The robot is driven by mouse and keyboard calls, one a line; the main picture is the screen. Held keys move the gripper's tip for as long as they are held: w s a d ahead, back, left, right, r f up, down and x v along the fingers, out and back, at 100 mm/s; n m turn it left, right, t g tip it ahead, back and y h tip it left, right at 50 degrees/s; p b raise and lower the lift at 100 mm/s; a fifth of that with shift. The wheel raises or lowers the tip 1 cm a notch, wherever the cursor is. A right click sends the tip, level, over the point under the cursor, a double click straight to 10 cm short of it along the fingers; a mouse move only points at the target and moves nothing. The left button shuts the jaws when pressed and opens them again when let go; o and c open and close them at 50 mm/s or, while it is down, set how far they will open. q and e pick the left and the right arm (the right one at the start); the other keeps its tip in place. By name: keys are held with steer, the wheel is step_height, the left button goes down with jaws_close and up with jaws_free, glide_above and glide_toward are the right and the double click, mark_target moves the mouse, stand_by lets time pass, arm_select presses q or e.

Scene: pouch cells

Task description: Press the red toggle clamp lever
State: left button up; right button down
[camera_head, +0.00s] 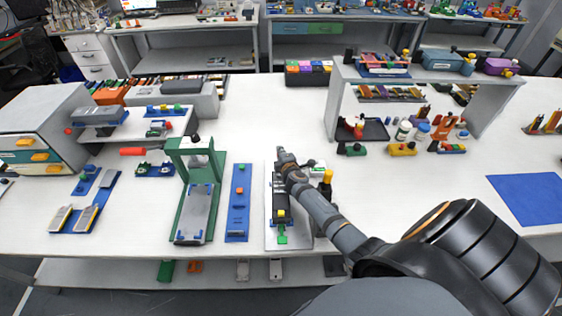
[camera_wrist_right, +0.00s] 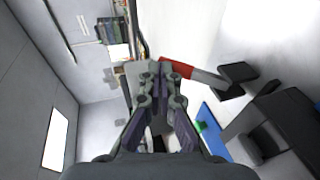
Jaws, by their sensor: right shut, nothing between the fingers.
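The red toggle clamp lever (camera_wrist_right: 177,68) shows in the right wrist view, just right of my fingertips. A grey bar runs from it to a black block (camera_wrist_right: 238,74). My right gripper (camera_wrist_right: 155,72) is shut and empty, its fingertips close beside the lever's end; I cannot tell whether they touch it. In the head view my right gripper (camera_head: 283,158) is at the far end of a light plate (camera_head: 272,239) bearing a dark block (camera_head: 284,206) and a green piece (camera_head: 282,239). The red lever cannot be made out there, likely behind my gripper. My left gripper is not in view.
A grey raised shelf (camera_head: 425,75) stands at the back right.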

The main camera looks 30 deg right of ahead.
steer(key=shift+b+x, duration=0.65)
steer(key=shift+x, duration=0.3)
steer(key=shift+w+d+f, duration=0.3)
steer(key=shift+d, duration=0.1)
steer(key=shift+w+d+f+p, duration=0.25)
steer(key=shift+w+p, duration=0.05)
steer(key=shift+w, duration=0.05)
steer(key=shift+w+d+f+g+y+p, duration=0.1)
steer(key=shift+w+f+g+y+p, duration=0.25)
steer(key=shift+g, duration=0.25)
steer(key=shift+w+d+f+p, duration=0.15)
steer(key=shift+f+p, duration=0.1)
steer(key=shift+p, duration=0.25)
steer(key=shift+f, duration=0.2)
